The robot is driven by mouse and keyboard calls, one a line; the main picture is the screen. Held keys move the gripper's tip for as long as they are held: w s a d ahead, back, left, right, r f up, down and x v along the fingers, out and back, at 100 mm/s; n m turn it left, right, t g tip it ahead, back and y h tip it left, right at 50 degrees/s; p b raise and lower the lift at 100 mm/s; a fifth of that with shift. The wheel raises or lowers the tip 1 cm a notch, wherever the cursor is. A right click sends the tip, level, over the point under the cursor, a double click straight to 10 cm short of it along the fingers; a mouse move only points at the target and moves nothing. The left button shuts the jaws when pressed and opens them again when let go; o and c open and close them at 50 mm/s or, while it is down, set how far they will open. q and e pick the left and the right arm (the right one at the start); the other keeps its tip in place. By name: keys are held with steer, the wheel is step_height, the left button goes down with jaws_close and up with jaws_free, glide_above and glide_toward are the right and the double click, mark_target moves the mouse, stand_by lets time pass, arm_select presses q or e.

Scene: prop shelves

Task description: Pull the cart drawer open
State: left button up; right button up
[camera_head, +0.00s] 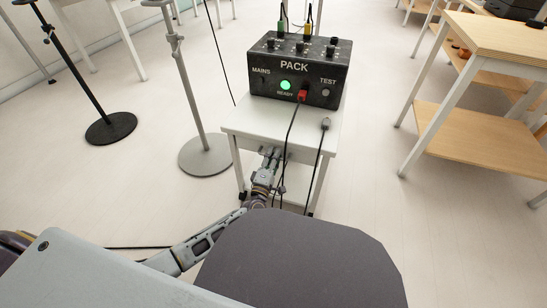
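The small white cart (245,121) stands ahead of me, and its front edge faces me. The drawer front under its top is mostly hidden, and I cannot make out how far it is in or out. My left arm comes in from the left. My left gripper (270,157) is at the cart's front, just below the top edge, where the drawer is. Its fingers are small and dark there; whether they are closed on a handle cannot be told. My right gripper is not in view.
A dark PACK box (296,80) with a green lit lamp sits on the cart, and cables hang down the front. A grey stand (206,154) is close at left, a black stand (110,128) further left. A wooden shelf table (476,130) stands at right. Floor between is clear.

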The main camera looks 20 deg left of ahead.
arm_select(q)
steer(key=shift+c, duration=0.5)
jaws_close()
steer(key=shift+s, duration=0.15)
